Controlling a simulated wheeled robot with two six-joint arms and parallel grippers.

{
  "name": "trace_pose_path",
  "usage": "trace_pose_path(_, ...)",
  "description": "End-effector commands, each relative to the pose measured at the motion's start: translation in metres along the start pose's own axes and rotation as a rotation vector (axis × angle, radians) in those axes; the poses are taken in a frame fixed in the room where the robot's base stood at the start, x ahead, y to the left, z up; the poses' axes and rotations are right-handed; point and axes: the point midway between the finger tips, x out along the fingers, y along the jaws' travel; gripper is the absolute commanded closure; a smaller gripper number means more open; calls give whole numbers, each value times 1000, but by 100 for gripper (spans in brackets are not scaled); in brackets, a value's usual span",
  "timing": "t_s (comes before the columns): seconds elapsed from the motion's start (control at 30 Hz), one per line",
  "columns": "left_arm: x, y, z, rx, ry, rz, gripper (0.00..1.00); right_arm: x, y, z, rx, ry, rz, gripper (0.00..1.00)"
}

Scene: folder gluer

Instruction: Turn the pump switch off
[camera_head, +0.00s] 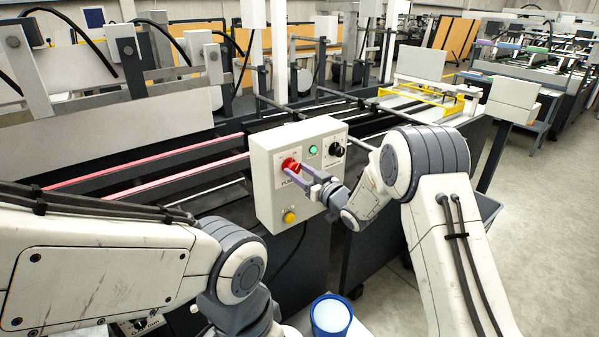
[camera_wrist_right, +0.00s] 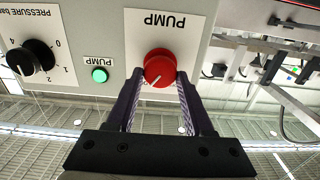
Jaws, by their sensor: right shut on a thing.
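The pump switch is a red round knob (camera_head: 290,165) with a white pointer line, on a white plate marked PUMP at the upper left of a pale control box (camera_head: 264,200). In the right wrist view the knob (camera_wrist_right: 160,69) sits between the tips of my right gripper (camera_wrist_right: 156,80), and its pointer line is slanted. My right gripper (camera_head: 297,172) is shut on the knob, with a finger on each side. The knob's sides are partly hidden by the fingertips. My left arm (camera_head: 110,270) comes in at the lower left; its gripper is out of view.
The box also has a green lamp (camera_head: 313,150), a black pressure knob (camera_head: 338,149) and a yellow button (camera_head: 289,216). A blue-rimmed bucket (camera_head: 331,317) stands below. Pink-red rails (camera_head: 150,178) run left of the box. The floor at the right is clear.

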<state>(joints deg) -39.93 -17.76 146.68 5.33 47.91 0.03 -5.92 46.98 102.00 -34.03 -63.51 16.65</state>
Motion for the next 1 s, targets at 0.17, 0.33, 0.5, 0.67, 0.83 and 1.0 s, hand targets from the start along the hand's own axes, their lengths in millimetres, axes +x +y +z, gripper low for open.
trace_pose_path(0.17,9,-1,0,0,0,0,100,0,0,2,-32,1,1,100)
trace_pose_path(0.33,27,-2,1,1,0,0,100,0,0,4,-113,4,1,100)
trace_pose_path(0.5,54,-4,3,1,0,0,100,0,0,6,-245,5,2,100)
trace_pose_path(0.67,82,-6,4,1,0,0,100,0,-1,7,-395,6,2,100)
trace_pose_path(0.83,110,-8,6,1,0,0,100,0,-2,7,-557,6,3,100)
trace_pose_path(1.0,137,-10,7,1,0,0,100,0,-2,7,-719,5,4,100)
